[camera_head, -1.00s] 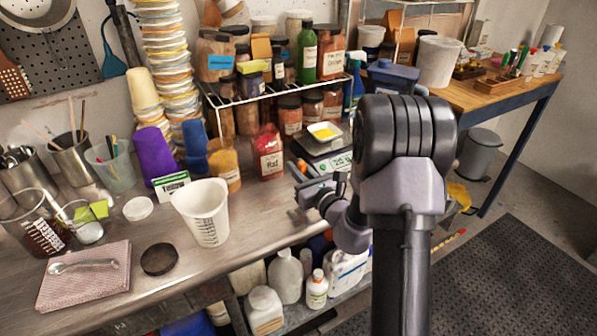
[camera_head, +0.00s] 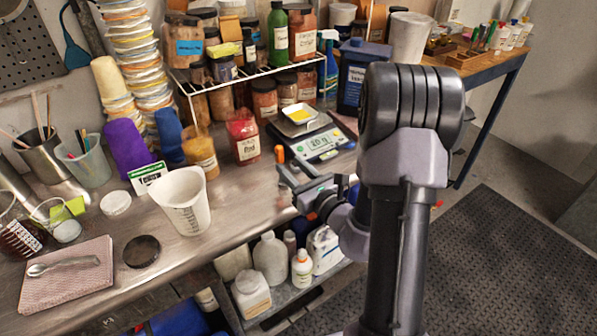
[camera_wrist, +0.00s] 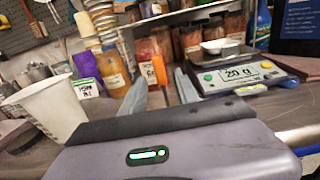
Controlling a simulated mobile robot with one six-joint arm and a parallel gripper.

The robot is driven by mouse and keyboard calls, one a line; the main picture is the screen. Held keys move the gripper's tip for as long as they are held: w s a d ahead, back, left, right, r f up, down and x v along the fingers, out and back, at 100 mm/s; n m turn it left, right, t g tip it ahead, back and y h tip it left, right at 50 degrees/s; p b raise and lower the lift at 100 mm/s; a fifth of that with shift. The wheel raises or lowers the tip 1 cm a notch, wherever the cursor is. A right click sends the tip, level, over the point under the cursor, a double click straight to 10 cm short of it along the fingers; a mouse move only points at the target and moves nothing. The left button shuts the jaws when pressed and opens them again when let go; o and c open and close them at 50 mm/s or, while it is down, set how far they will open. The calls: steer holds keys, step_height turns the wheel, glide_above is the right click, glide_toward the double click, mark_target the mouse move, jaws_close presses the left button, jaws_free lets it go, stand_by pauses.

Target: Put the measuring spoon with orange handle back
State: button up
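The orange handle (camera_head: 280,153) of the measuring spoon stands up at my gripper (camera_head: 287,178), left of the scale on the bench. In the wrist view the handle (camera_wrist: 158,66) shows upright between the tips of my two grey fingers (camera_wrist: 161,76). The fingers are close together around it, and I take it as held, though the contact is not clearly shown. The spoon's bowl is not clear; a blurred brownish patch shows just below my fingers in the head view. My gripper is over the bench's front part.
The scale (camera_head: 322,143) with a small white dish stands just right of my gripper. A red-powder jar (camera_head: 243,138) stands behind. A white beaker (camera_head: 183,200) stands to the left. A pink cloth (camera_head: 66,285) with a metal spoon lies further left. A wire shelf holds several jars.

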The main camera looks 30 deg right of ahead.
steer(key=s+a+r+n+g+y, duration=0.3)
steer(key=s+a+n+y, duration=0.15)
steer(key=a, duration=0.35)
steer(key=s+a+r+n+g+y, duration=0.35)
steer(key=a+n, duration=0.25)
steer(key=a, duration=0.3)
steer(key=s+a+r+n+g+y, duration=0.2)
steer(key=s+a+n+g+y, duration=0.15)
steer(key=a+n, duration=0.35)
steer(key=s+a+f+n+g+h, duration=0.1)
steer(key=s+a+n+g+h, duration=0.1)
steer(key=s+n+g, duration=0.3)
steer(key=s+a+f+n+h, duration=0.1)
steer(key=s+a+n+h, duration=0.2)
steer(key=s, duration=0.5)
steer(key=d+r+n+t+h, duration=0.2)
steer(key=d+n+h, duration=0.3)
steer(key=d, duration=0.3)
steer(key=shift+w+r+n+t, duration=0.15)
steer(key=shift+r+n+t, duration=0.2)
steer(key=shift+r+t, duration=0.1)
